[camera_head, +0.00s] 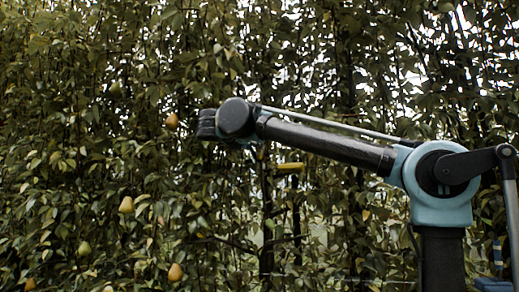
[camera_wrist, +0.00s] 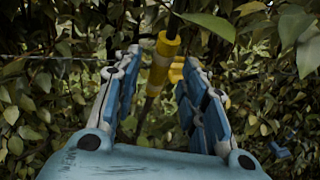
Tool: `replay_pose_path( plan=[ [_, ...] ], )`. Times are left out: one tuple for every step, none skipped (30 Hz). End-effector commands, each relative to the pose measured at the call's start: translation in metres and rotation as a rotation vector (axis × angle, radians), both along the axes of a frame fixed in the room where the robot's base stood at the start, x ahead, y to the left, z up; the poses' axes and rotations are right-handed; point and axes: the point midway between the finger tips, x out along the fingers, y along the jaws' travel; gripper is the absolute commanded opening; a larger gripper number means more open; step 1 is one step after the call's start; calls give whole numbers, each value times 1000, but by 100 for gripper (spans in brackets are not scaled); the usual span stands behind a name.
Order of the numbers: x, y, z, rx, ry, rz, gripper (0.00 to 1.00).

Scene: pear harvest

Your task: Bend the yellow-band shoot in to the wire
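In the wrist view, the dark shoot (camera_wrist: 150,108) with a yellow band (camera_wrist: 163,55) runs up between my gripper's fingers, leaning slightly right at the top. My gripper (camera_wrist: 162,60) is open, with a gap on both sides of the shoot; whether either finger touches it I cannot tell. A thin pale line that looks like the wire (camera_wrist: 55,57) crosses the leaves at left. In the head view my forearm reaches left to the foliage, and the gripper's fingers are hidden behind its dark end. A yellow piece (camera_head: 291,167) shows below the forearm; I cannot tell whether it is the band.
Dense leaves fill both views. Several pears hang at left in the head view, one (camera_head: 172,121) close to my arm's end. Another yellow part (camera_wrist: 177,72) sits behind the right finger. A small blue object (camera_wrist: 281,150) is at lower right. Leaves overhang the fingertips.

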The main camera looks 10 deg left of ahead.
Motion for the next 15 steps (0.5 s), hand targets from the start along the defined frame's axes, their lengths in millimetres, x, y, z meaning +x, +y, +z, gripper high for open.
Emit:
replay_pose_path(
  plan=[
    [8, -3, 0, 0, 0, -4, 39],
    [12, -4, 0, 0, 0, -4, 39],
    [17, -6, 0, 0, 0, -3, 39],
    [20, -7, 0, 0, 0, -4, 39],
    [24, -8, 0, 0, 0, -4, 39],
    [28, -8, 0, 0, 0, -3, 39],
    [30, -9, 0, 0, 0, -3, 39],
    [32, -10, 0, 0, 0, -3, 39],
    [35, -11, 0, 0, 0, -3, 39],
    [37, -11, 0, 0, 0, -4, 39],
    [39, -12, 0, 0, 0, -4, 39],
    [40, -12, 0, 0, 0, -4, 39],
    [41, -13, 0, 0, 0, -3, 39],
    [42, -13, 0, 0, 0, -3, 39],
    [42, -13, 0, 0, 0, -3, 39]
  ],
)
